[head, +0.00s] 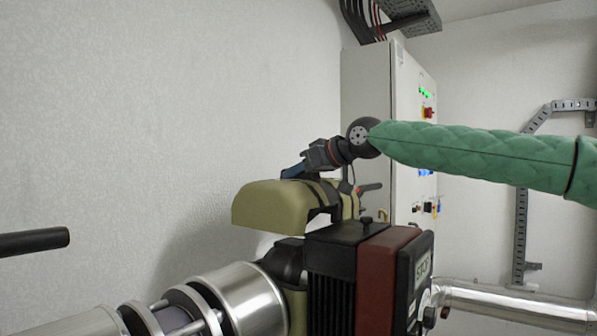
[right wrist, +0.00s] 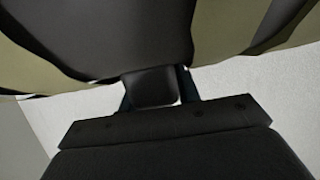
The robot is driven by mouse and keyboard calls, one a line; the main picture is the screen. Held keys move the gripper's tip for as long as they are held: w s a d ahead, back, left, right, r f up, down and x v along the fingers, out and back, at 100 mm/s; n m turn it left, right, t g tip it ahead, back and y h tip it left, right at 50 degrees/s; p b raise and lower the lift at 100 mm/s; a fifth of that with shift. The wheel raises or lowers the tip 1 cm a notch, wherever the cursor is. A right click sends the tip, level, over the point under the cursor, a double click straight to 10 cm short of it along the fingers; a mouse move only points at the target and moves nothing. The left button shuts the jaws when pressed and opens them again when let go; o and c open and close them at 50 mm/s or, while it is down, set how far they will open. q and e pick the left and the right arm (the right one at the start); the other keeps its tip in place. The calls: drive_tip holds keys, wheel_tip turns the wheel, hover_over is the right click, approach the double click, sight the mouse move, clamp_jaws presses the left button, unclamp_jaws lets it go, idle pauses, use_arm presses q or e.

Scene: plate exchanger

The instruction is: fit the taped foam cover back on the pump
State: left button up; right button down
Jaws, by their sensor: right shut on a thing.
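The foam cover (head: 270,205) is an olive shell with dark tape bands, open underneath. It is held up just above and behind the pump (head: 345,270), which has a black finned box, a dark red section and a display face. My right gripper (head: 294,171), its arm in a green quilted sleeve, is shut on the cover at its top. In the right wrist view, a dark tab (right wrist: 150,86) sits between the fingers, against the taped olive cover (right wrist: 225,30). Whether the cover touches the pump cannot be told. My left gripper is not in view.
A shiny metal pipe with flanges (head: 240,300) runs at the lower left of the pump, and another pipe (head: 520,303) at the right. A grey cabinet (head: 385,90) with lights and switches stands behind. A dark bar (head: 35,241) shows at the left edge.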

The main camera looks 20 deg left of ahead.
drive_tip(key=shift+f, duration=0.6)
drive_tip(key=shift+f+b, duration=0.6)
drive_tip(key=shift+f, duration=0.1)
drive_tip(key=shift+r, duration=0.15)
